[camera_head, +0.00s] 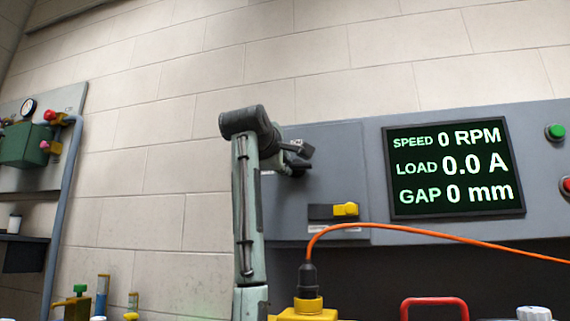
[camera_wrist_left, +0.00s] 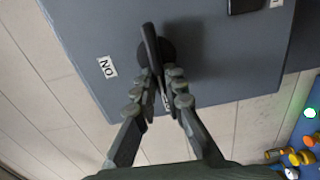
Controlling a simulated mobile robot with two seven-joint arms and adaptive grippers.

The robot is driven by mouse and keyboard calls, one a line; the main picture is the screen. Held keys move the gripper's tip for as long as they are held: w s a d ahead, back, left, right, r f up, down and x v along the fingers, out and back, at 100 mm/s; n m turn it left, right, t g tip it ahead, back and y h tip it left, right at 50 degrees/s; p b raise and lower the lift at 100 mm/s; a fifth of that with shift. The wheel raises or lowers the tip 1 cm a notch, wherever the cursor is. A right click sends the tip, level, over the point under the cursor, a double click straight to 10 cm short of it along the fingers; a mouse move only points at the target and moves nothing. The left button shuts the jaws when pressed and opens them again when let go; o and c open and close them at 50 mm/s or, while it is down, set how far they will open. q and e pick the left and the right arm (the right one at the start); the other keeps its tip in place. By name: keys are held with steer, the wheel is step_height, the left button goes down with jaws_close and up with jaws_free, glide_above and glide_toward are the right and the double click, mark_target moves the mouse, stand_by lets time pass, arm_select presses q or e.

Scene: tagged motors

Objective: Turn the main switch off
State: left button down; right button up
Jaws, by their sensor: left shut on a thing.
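The main switch has a black handle (camera_wrist_left: 149,45) on a dark round base, fixed to a grey panel (camera_head: 325,150). In the left wrist view the handle runs roughly along the line of my fingers. A white ON label (camera_wrist_left: 107,67) shows upside down beside it; a second label is mostly hidden behind my fingers. My left gripper (camera_wrist_left: 160,78) is shut on the handle's near end. In the head view my left gripper (camera_head: 298,160) is against the panel's upper left part and hides most of the switch. My right gripper is not in view.
A display (camera_head: 455,167) reads 0 RPM, 0.0 A and 0 mm. A yellow latch (camera_head: 345,210) sits below the switch. A green button (camera_head: 555,132) is at the far right. An orange cable (camera_head: 440,234) arcs up from a yellow block (camera_head: 306,311) near my forearm.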

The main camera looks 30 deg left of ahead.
arm_select(q)
steer(key=shift+f+n, duration=0.1)
steer(key=shift+n, duration=0.2)
steer(key=c, duration=1.6)
jaws_free()
steer(key=v, duration=1.2)
